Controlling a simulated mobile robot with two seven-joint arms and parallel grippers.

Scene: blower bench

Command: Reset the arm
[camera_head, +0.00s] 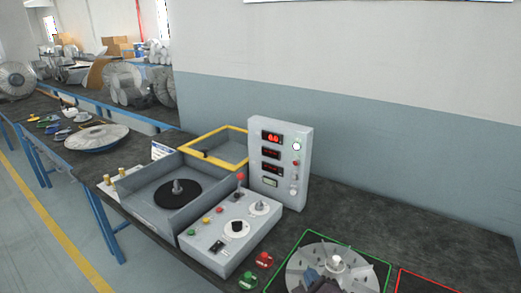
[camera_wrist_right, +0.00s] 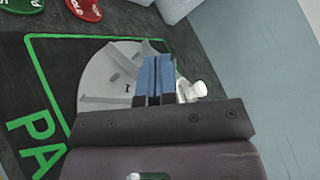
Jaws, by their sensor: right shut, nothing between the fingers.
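My right gripper (camera_head: 318,281) shows at the bottom edge of the head view, over the near side of a grey bladed fan wheel (camera_head: 345,251). In the right wrist view its two blue-padded fingers (camera_wrist_right: 155,75) are pressed together with nothing between them. The wheel (camera_wrist_right: 108,72) lies flat behind the fingers inside a green square outline. Its pale hub (camera_wrist_right: 196,92) stands just right of the fingers. I cannot tell the exact gap between fingers and wheel. My left gripper is in neither view.
A grey machine with a black turntable (camera_head: 178,193), open yellow-framed lid (camera_head: 222,147) and control box (camera_head: 231,231) stands left of the wheel. A display panel (camera_head: 281,161) rises behind. Green (camera_head: 248,280) and red (camera_head: 264,259) tokens lie beside the green outline. A red outline (camera_head: 430,276) is at right.

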